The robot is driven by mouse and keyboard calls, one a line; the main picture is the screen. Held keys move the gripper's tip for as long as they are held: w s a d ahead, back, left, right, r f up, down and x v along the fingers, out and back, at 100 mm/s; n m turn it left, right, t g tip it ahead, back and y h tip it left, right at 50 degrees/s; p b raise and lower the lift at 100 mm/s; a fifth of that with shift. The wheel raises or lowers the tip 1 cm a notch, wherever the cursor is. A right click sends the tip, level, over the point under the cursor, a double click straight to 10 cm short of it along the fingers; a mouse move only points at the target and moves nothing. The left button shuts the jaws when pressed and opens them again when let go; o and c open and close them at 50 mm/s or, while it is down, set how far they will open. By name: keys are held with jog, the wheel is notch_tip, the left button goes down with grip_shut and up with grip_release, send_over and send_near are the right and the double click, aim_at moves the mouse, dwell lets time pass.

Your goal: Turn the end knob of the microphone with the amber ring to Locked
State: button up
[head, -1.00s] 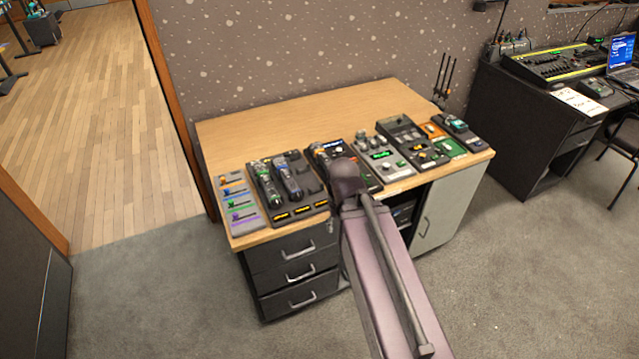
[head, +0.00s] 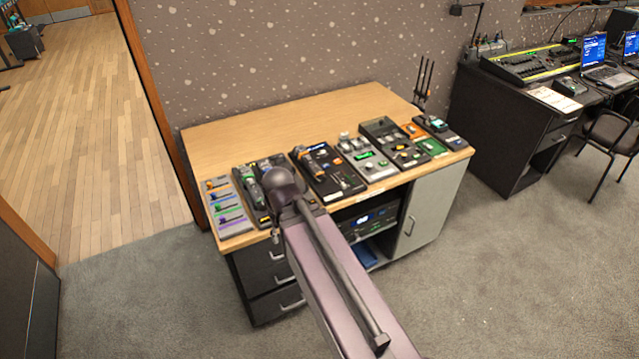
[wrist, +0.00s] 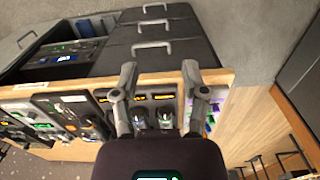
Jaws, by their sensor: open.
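A dark tray of microphones (head: 241,205) lies near the left end of the wooden desk. One microphone with a green patch (head: 253,192) shows there; my arm hides much of the tray. In the wrist view, two microphones (wrist: 140,119) and (wrist: 166,116) lie side by side behind small amber displays (wrist: 163,96). I cannot tell ring colours or the end knob's setting. My gripper (wrist: 158,82) is open and empty, its fingers spread over the tray's front edge. My arm hides it in the head view.
A fader panel with coloured strips (head: 228,208) lies left of the tray. A black panel (head: 328,172) and a grey panel (head: 367,158) lie to the right. The desk's back part (head: 270,125) is clear. Drawers (head: 268,280) are below the front edge.

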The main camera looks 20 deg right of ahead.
jog(key=shift+o, duration=0.2)
jog(key=shift+a, duration=0.1)
jog(key=o, duration=0.3)
jog(key=shift+f, duration=0.1)
jog(key=shift+o, duration=0.3)
jog(key=shift+w+f+b, duration=0.3)
jog(key=shift+f+b, duration=0.05)
jog(key=shift+b, duration=0.05)
jog(key=t+y+b, duration=0.1)
jog(key=t+b, duration=1.3)
jog(key=b, duration=0.3)
send_near(323, 180)
jog(key=v, duration=0.4)
jog(key=shift+s+r, duration=0.1)
jog(key=shift+r, duration=0.2)
jog(key=shift+f, duration=0.1)
jog(key=b+x, duration=0.2)
jog(key=x, duration=0.5)
jog(key=b+x, duration=0.3)
jog(key=x, duration=0.3)
jog(key=shift+w+f, duration=0.25)
jog(key=shift+f, duration=0.1)
